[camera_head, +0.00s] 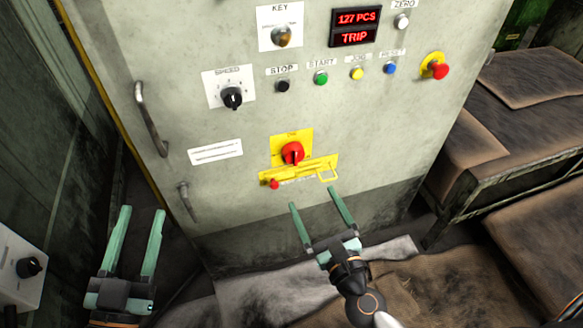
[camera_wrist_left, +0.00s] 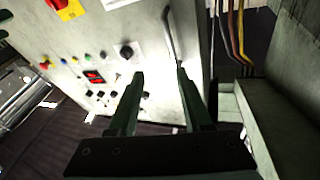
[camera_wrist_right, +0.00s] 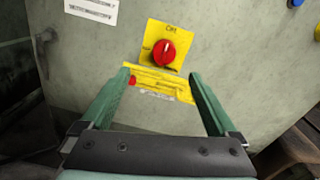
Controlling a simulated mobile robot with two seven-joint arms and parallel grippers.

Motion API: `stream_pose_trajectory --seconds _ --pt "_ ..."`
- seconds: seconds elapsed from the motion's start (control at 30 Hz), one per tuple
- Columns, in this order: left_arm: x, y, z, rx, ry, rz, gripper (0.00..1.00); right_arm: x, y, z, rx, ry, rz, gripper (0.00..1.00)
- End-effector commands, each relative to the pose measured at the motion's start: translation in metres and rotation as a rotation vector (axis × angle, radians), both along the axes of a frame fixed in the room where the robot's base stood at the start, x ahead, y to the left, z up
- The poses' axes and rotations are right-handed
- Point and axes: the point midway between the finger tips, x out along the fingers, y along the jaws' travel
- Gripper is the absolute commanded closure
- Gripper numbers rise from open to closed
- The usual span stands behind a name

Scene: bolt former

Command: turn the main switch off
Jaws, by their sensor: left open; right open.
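The main switch is a red rotary knob (camera_head: 292,153) on a yellow plate (camera_head: 306,138), low on the front of the grey cabinet. A yellow lockout bar with a small red piece (camera_head: 274,184) lies just below it. In the right wrist view the knob (camera_wrist_right: 166,48) shows a white pointer mark standing nearly upright, under the plate's top label. My right gripper (camera_head: 322,198) is open and empty, below the switch, fingers pointing up towards it and apart from it. My left gripper (camera_head: 143,212) is open and empty, left of the cabinet and away from the switch.
The grey cabinet (camera_head: 240,120) also carries a black speed knob (camera_head: 232,97), several push buttons, a red emergency stop (camera_head: 438,70) and a display (camera_head: 355,27) reading "127 PCS" and "TRIP". Handles (camera_head: 151,118) stick out at its left. Brown-topped benches (camera_head: 520,100) stand at the right.

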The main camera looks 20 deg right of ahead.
Motion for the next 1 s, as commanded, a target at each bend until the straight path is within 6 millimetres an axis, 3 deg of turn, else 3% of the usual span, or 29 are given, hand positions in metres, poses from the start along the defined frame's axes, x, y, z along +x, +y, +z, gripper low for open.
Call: stream_pose_trajectory --seconds 0.03,0.13,0.27,0.37,0.7,1.0 --pt "-0.002 -0.001 -0.003 0.0 -0.029 -0.005 0.5 0.002 -0.002 -0.01 0.077 0.003 -0.014 0.06" --pt "-0.003 -0.002 0.002 0.001 -0.056 -0.01 0.5 0.004 -0.005 -0.012 0.174 0.008 -0.033 0.06" --pt "-0.002 -0.002 -0.001 -0.001 -0.032 -0.007 0.5 0.011 -0.006 -0.01 0.208 0.011 -0.039 0.06" --pt "0.0 0.0 -0.014 -0.001 0.03 0.003 0.5 0.021 -0.005 -0.009 0.207 0.01 -0.04 0.06" --pt "0.001 0.003 -0.077 0.0 0.287 0.035 0.5 0.08 -0.003 -0.008 0.202 0.009 -0.037 0.06" --pt "0.0 0.004 -0.088 0.0 0.327 0.038 0.5 0.12 -0.001 -0.011 0.201 0.011 -0.037 0.06"
